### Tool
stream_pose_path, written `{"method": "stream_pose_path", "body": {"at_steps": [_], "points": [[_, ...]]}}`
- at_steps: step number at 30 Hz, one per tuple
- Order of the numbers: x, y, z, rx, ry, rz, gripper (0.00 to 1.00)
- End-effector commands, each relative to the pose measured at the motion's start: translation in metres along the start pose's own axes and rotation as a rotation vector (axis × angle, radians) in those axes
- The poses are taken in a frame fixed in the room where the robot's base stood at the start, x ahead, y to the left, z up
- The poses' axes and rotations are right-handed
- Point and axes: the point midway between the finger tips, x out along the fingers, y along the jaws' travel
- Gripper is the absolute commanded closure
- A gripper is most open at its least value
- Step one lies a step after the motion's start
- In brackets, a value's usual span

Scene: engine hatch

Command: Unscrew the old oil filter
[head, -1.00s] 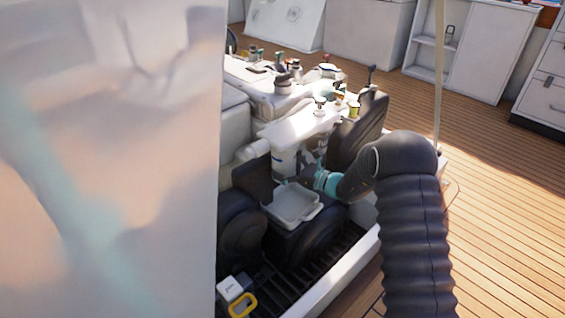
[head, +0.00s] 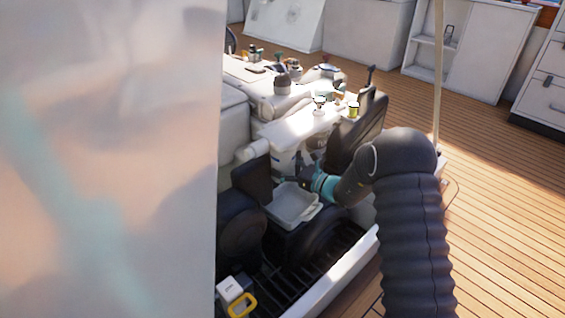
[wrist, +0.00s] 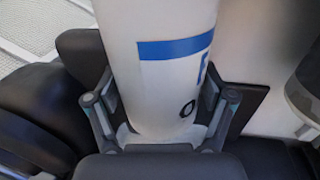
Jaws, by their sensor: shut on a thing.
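The old oil filter (wrist: 165,85) is a white cylinder with a blue band and a small black oval mark. It fills the middle of the wrist view. My gripper (wrist: 163,122) is shut on it, with one finger on either side near its visible lower end. In the head view, the filter (head: 284,163) hangs upright at the engine's side, partly hidden by my gripper (head: 301,170). My gripper reaches it from the right. I cannot tell how far its thread is loosened.
A pale tray (head: 292,206) lies below the filter. Dark rounded engine parts (head: 243,232) stand left of it, with a dark grating (head: 275,285) in front. A white item with a yellow loop (head: 242,304) lies at the near edge. A thin pole (head: 438,80) rises at right.

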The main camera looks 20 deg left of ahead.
Motion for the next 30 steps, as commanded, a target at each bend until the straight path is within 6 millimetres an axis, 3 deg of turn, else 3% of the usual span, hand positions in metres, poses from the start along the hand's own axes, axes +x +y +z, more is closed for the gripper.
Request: {"method": "stream_pose_path", "body": {"at_steps": [16,30], "points": [[0.003,0.0056,0.0,0.001,-0.001,-0.079,0.8],[0.0046,0.0082,0.0005,-0.001,-0.002,-0.3,0.8]]}}
